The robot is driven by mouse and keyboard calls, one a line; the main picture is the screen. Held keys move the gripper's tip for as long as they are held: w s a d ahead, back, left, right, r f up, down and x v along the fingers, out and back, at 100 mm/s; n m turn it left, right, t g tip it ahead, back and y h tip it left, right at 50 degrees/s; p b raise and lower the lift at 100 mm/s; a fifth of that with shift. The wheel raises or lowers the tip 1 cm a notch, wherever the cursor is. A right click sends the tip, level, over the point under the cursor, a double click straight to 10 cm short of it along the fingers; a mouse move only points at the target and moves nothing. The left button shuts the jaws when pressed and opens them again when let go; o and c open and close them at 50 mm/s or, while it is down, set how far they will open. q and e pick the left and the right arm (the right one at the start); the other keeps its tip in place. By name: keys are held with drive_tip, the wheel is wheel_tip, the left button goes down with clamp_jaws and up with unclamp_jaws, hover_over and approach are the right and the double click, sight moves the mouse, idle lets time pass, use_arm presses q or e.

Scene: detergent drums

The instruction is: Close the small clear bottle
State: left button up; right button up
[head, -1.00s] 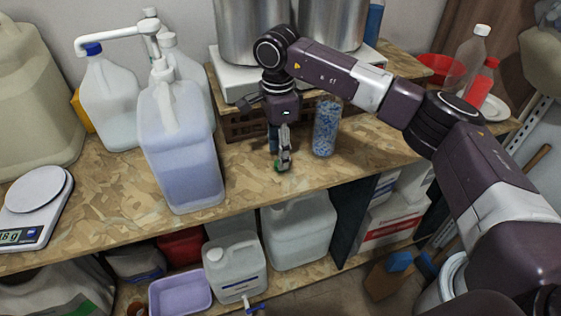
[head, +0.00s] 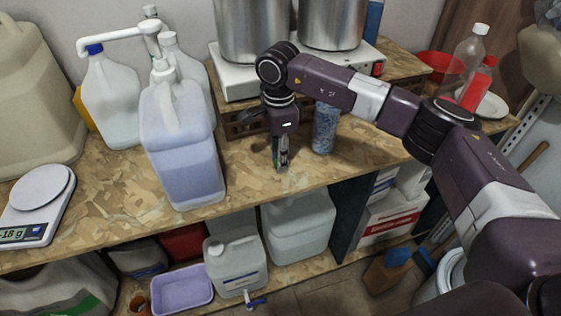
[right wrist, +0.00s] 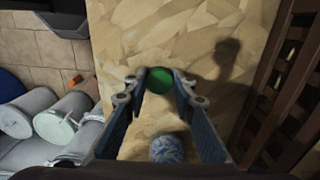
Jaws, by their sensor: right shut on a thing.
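A small clear bottle (head: 324,130) with blue and white granules stands upright on the wooden worktop; my right arm hides its top in the head view. In the right wrist view the bottle (right wrist: 167,149) shows as a round, speckled shape below the fingers. My right gripper (head: 281,164) points down just left of the bottle, near the worktop's front edge. In the right wrist view its fingers (right wrist: 160,84) are shut on a round green cap (right wrist: 159,80). The cap is apart from the bottle. My left gripper is in neither view.
A large jug of bluish liquid (head: 183,150) stands left of the gripper. A white scale (head: 36,205) is at far left. Steel pots and a wooden crate (head: 246,122) stand behind. A capped clear bottle (head: 470,52) stands at back right. The worktop front is mostly clear.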

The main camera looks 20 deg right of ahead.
drive_tip(key=shift+r, duration=0.55)
use_arm(q)
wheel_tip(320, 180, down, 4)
drive_tip(key=b, duration=0.3)
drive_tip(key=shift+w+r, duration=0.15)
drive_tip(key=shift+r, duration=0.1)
use_arm(e)
wheel_tip(320, 180, up, 19)
drive_tip(key=s+d+f+n, duration=0.2)
drive_tip(key=s+f+n, duration=1.5)
drive_tip(key=s, duration=0.4)
drive_tip(key=shift+s+f+n, duration=0.3)
drive_tip(key=shift+s+f, duration=0.05)
drive_tip(key=shift+f, duration=0.5)
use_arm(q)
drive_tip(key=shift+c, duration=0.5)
use_arm(e)
drive_tip(key=shift+d, duration=0.1)
